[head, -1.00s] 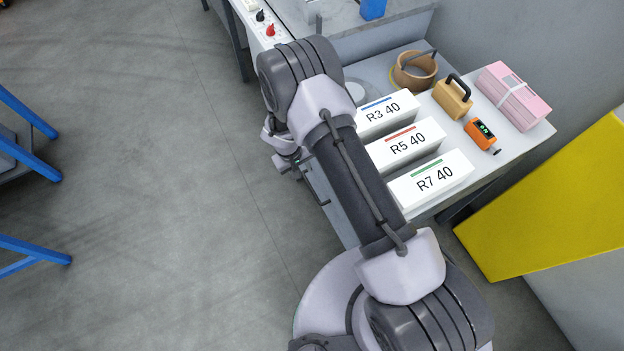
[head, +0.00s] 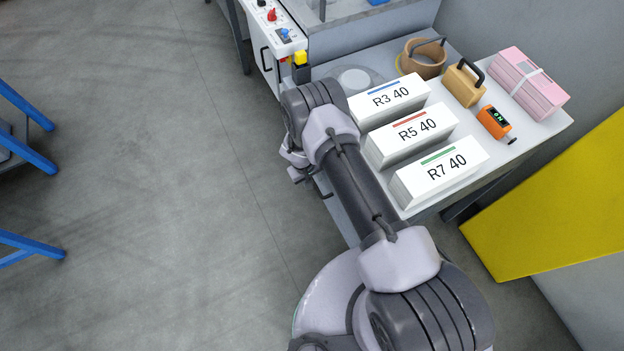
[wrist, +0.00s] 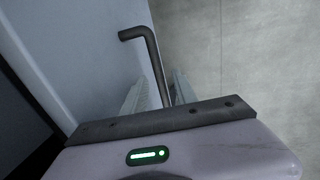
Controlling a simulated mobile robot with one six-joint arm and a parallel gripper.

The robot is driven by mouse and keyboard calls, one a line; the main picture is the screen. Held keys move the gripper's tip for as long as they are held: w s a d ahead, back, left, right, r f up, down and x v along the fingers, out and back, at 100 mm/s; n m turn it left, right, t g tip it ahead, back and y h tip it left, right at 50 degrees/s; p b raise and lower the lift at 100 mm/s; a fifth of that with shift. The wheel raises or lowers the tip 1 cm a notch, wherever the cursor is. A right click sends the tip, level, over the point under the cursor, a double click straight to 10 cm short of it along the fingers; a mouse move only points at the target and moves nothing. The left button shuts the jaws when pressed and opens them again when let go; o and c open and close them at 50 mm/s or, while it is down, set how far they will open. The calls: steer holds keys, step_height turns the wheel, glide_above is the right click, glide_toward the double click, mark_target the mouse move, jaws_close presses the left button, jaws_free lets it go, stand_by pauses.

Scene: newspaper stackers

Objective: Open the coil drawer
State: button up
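The dark bent bar handle (wrist: 153,60) stands out from a pale grey-blue front (wrist: 95,50) in the wrist view. My gripper (wrist: 160,92) has its two ribbed fingers apart, one on each side of the bar's lower part. Narrow gaps seem to show beside the bar; contact cannot be told. The bar's lower end is hidden behind the gripper body. In the head view, dark handle parts (head: 326,192) show beside my arm at the bench's left side. My arm covers most of that front, so how far the drawer stands out cannot be told.

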jaws_close()
stand_by(1.3)
